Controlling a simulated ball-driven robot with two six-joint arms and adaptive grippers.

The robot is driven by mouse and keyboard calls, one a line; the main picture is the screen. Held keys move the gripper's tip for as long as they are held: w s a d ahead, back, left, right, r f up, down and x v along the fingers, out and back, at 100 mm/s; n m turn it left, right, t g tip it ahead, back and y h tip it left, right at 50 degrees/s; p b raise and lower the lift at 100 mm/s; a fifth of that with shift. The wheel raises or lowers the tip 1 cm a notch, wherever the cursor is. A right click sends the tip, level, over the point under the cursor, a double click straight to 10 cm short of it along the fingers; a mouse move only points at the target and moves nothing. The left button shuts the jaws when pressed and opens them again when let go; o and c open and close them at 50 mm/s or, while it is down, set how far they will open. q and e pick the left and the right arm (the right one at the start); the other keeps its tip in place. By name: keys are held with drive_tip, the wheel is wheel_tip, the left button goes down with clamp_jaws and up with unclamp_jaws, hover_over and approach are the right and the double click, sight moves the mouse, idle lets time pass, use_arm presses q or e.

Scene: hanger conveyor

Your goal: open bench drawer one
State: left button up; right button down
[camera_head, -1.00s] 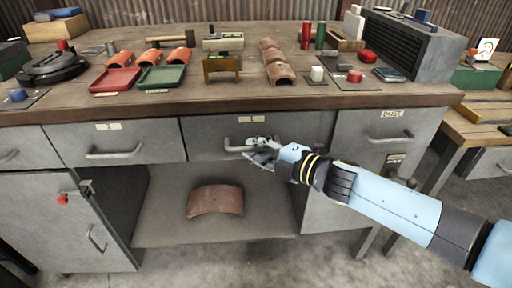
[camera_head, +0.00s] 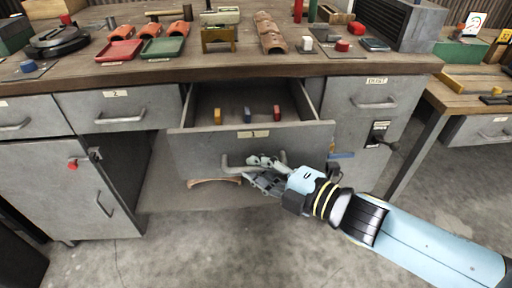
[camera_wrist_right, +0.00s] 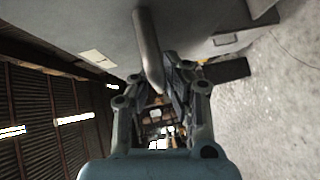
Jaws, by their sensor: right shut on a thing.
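Bench drawer one (camera_head: 253,140), a grey metal drawer with a "1" label, is pulled well out from the bench in the head view. Inside it stand a yellow block (camera_head: 218,116), a blue block (camera_head: 247,114) and a red block (camera_head: 277,112). My right gripper (camera_head: 256,170) is shut on the drawer's bar handle (camera_head: 232,168). In the right wrist view the handle (camera_wrist_right: 148,48) runs between the fingers of my right gripper (camera_wrist_right: 160,90). My left gripper is not in view.
Drawer two (camera_head: 118,107) at the left and the drawer at the right (camera_head: 372,103) are shut. The bench top (camera_head: 170,69) holds red and green trays and several tiles. Open floor lies in front.

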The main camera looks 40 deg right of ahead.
drive_tip(key=s, duration=0.1)
drive_tip(key=s+a, duration=0.2)
drive_tip(key=shift+s+a+r, duration=0.15)
drive_tip(key=shift+s+r, duration=0.1)
drive_tip(key=c, duration=1.4)
unclamp_jaws()
drive_tip(key=shift+f, duration=0.1)
drive_tip(key=v, duration=1.2)
drive_tip(key=shift+s, duration=0.1)
